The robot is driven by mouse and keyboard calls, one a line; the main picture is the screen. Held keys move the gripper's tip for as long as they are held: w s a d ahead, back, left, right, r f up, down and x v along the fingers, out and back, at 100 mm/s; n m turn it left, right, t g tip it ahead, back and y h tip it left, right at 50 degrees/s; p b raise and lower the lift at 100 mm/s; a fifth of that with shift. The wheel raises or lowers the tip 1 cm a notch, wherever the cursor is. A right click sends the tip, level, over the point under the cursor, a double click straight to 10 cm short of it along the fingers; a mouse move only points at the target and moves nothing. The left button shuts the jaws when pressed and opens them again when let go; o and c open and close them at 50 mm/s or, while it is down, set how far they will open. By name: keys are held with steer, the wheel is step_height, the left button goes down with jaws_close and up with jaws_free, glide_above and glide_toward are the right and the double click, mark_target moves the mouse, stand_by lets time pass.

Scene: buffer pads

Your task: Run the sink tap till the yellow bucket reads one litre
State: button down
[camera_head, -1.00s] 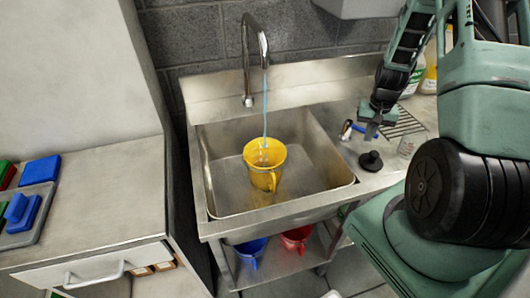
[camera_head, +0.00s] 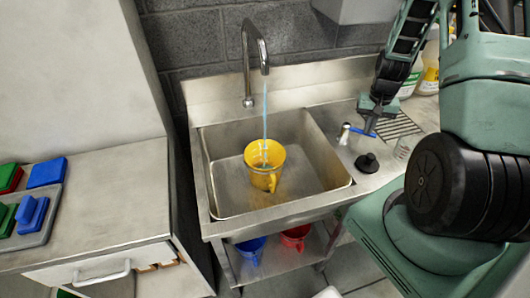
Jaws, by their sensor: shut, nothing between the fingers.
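The yellow bucket (camera_head: 262,158) stands upright in the sink basin (camera_head: 225,190), under the curved chrome tap spout (camera_head: 261,45). A thin bluish stream of water (camera_head: 265,110) falls from the spout into it. The water level and any litre marks are too small to read. A chrome valve (camera_head: 344,133) with a blue lever (camera_head: 362,131) stands on the sink's right deck, the lever pointing right. My gripper (camera_head: 370,124) is shut and empty, close to the lever's outer end. I cannot tell whether it touches the lever.
A black stopper-like knob (camera_head: 367,162), a wire rack (camera_head: 397,126) and a clear glass (camera_head: 404,147) sit on the right deck. Bottles (camera_head: 428,78) stand behind. Blue (camera_head: 250,248) and red (camera_head: 296,236) buckets are on the lower shelf.

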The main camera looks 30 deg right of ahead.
steer(key=w+d, duration=0.4)
steer(key=d, duration=0.3)
steer(key=shift+w+d, duration=0.2)
steer(key=shift+w, duration=0.15)
step_height(320, 180, down, 5)
steer(key=b, duration=0.4)
steer(key=shift+f, duration=0.1)
steer(key=shift+s+a, duration=0.1)
stand_by(4.3)
steer(key=shift+s+a, duration=0.55)
steer(key=shift+s, duration=0.3)
